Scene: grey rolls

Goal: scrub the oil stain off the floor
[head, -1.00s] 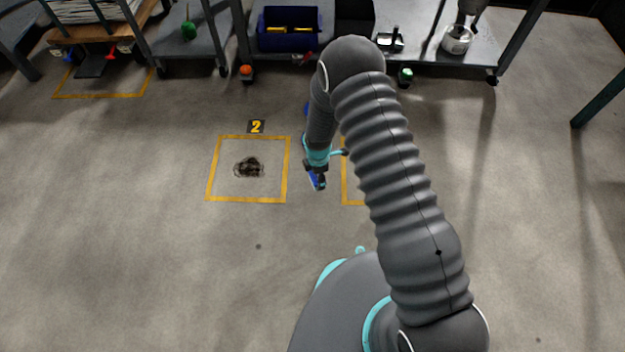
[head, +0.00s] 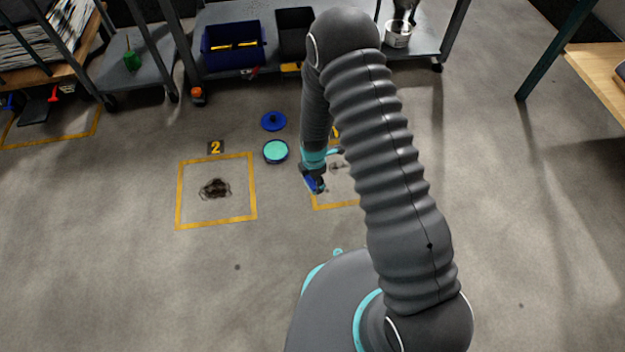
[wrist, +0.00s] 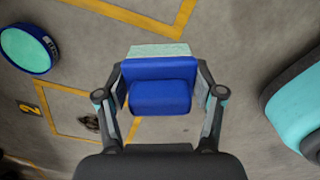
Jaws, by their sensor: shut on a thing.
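My gripper (head: 313,184) is shut on a blue scrubber (wrist: 160,88) with a pale green pad along its far edge, held above the floor. A dark stain (head: 215,188) lies inside a yellow floor square (head: 179,205) marked 2, left of my gripper. The stain also shows at the lower left of the wrist view (wrist: 89,123), partly hidden by a finger. A second yellow square (head: 335,206) lies beside my gripper, largely behind my arm; faint dark marks (head: 337,166) show in it, and I cannot tell what they are.
A round tin (head: 276,151) with teal contents stands open between the squares, a blue lid (head: 273,121) behind it. Shelves with a blue toolbox (head: 234,45) line the back. A wooden table (head: 600,70) stands right. Floor left of my base is clear.

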